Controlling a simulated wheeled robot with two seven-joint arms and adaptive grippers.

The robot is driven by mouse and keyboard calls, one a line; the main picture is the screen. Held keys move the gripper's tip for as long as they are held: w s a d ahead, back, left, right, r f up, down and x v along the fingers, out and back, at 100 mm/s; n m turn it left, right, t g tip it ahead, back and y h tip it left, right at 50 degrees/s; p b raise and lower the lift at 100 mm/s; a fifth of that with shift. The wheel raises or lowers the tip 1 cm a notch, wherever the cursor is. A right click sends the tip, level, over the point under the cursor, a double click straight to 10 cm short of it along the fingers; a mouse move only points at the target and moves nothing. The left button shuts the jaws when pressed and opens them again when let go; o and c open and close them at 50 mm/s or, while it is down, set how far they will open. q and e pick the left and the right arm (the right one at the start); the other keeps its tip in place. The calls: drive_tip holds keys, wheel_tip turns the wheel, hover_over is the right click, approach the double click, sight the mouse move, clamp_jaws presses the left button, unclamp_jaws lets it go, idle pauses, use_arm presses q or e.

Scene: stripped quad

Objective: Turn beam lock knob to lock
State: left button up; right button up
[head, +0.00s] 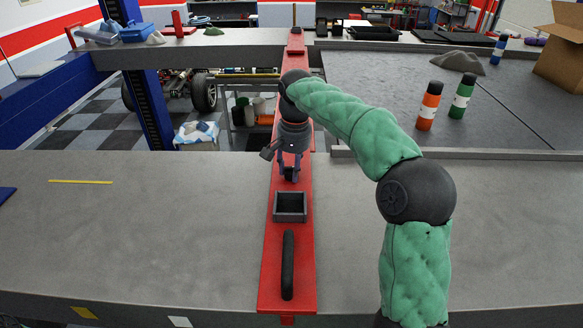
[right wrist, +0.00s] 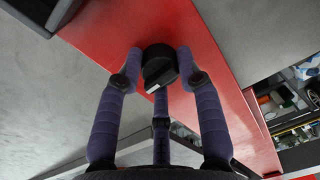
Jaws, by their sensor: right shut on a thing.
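The beam lock knob (right wrist: 159,67) is a black round knob with a pale mark on its face, mounted on the red beam (head: 290,240). In the right wrist view, fingers of my right gripper (right wrist: 161,68) stand on both sides of the knob and are shut on it. In the head view my right gripper (head: 290,172) points down onto the beam, just beyond a grey open box, and mostly hides the knob. My left gripper is not in view.
The open grey box (head: 290,219) and a black handle (head: 288,265) sit on the beam nearer to me. The grey bench top (head: 140,230) is mostly clear. Orange (head: 429,106) and green (head: 462,96) cylinders stand on the dark panel at right.

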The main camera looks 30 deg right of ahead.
drive_tip(key=shift+f+m, duration=0.2)
drive_tip(key=shift+m, duration=0.3)
drive_tip(key=o, duration=1.1)
drive_tip(key=shift+o, duration=0.2)
drive_tip(key=shift+r, duration=0.1)
wheel_tip(320, 180, up, 12)
drive_tip(key=shift+s+d, duration=0.2)
